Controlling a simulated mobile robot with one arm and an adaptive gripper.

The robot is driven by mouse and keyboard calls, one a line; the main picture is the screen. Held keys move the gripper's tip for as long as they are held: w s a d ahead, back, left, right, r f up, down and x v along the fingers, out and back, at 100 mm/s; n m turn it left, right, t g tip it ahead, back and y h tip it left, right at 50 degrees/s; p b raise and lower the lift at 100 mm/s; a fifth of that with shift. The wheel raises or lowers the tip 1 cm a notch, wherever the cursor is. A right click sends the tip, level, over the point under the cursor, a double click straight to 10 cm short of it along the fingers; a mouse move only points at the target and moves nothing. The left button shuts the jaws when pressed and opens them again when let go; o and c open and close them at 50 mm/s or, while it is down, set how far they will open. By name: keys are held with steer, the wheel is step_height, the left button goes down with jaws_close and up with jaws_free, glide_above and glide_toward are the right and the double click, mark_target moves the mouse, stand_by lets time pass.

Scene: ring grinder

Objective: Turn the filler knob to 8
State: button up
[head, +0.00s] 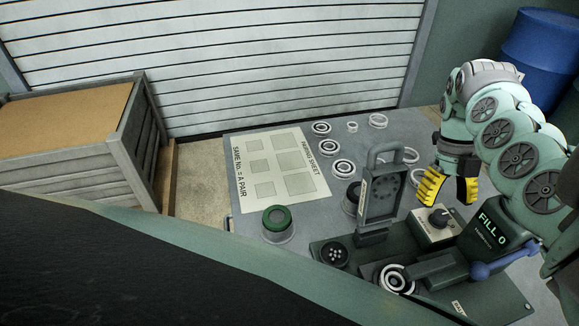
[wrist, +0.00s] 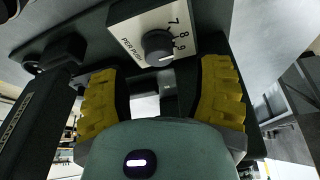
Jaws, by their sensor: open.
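The filler knob (head: 438,217) is a dark round knob on a small pale plate fixed to the dark machine base. In the wrist view the knob (wrist: 157,47) sits on a plate marked "PER PUSH" with the numbers 7, 8 and 9. A small white mark shows on the knob's lower right edge, closer to 9 than to 7; its exact setting is hard to read. My gripper (head: 450,187), with yellow ridged fingers, is just behind the knob in the head view. In the wrist view my gripper (wrist: 160,70) is open, its fingers apart on either side of the knob, with nothing between them.
A dark box reading "FILL 0" (head: 490,228) and a blue-ended lever (head: 481,271) stand right of the knob. An upright grey handled frame (head: 382,193) stands left. Several rings, a green-topped cup (head: 277,222) and a pairing sheet (head: 257,190) lie on the table.

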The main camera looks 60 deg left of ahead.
steer(key=shift+v, duration=1.9)
